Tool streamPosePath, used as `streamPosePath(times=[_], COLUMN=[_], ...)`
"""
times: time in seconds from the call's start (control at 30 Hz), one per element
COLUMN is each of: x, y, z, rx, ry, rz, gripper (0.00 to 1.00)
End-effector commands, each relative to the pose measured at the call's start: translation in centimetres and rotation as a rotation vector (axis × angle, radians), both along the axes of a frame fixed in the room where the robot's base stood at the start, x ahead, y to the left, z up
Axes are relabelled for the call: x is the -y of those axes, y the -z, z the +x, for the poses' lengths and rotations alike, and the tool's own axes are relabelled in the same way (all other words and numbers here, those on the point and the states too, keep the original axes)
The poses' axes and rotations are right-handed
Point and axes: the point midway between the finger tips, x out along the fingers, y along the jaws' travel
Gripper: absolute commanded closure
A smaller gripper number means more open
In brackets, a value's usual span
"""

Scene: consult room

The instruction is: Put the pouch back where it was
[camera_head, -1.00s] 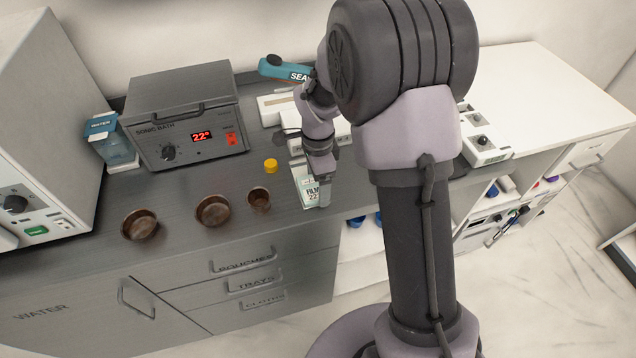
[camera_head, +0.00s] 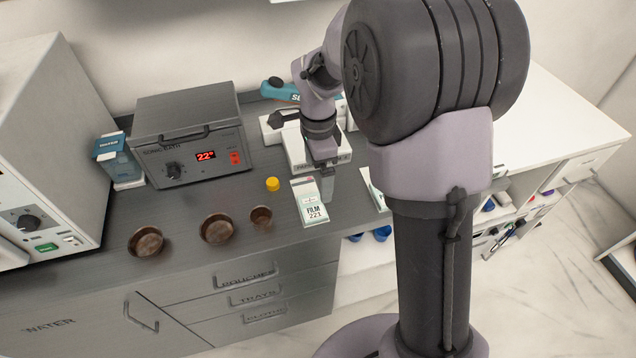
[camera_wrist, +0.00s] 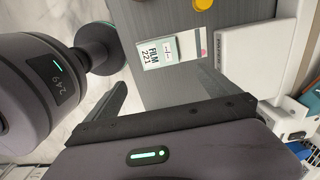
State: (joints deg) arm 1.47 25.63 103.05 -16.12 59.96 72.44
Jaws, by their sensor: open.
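The pouch (camera_head: 311,203), a flat white and pale green packet marked "FILM 221", lies on the grey counter near its front edge. It also shows in the wrist view (camera_wrist: 160,53), just beyond my fingertips. My gripper (camera_head: 328,186) points down beside the pouch's right edge. In the wrist view its two fingers (camera_wrist: 163,82) are spread with nothing between them. In the head view my arm hides part of the counter to the right. A closed drawer labelled "POUCHES" (camera_head: 247,275) is in the cabinet below.
Several copper bowls (camera_head: 216,229) and a yellow cap (camera_head: 272,184) stand left of the pouch. The sonic bath (camera_head: 187,137) stands behind them. A white box (camera_head: 305,150) is behind my gripper. Another pale packet (camera_head: 374,189) lies to the right, partly hidden by my arm.

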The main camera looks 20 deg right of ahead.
Motion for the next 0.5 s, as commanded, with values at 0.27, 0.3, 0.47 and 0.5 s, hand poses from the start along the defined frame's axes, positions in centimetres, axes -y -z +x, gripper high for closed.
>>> streamPosePath(times=[0.27, 0.3, 0.47, 0.5], x=[-1.5, -2.0, -3.9, -4.2], y=[-9.0, -11.0, -15.2, -15.5], z=[-5.4, -7.6, -16.6, -18.4], rx=[0.151, 0.204, 0.414, 0.455], ry=[-0.303, -0.412, -0.842, -0.929], rz=[0.023, 0.020, -0.048, -0.072], gripper=[0.00, 0.00, 0.00, 0.00])
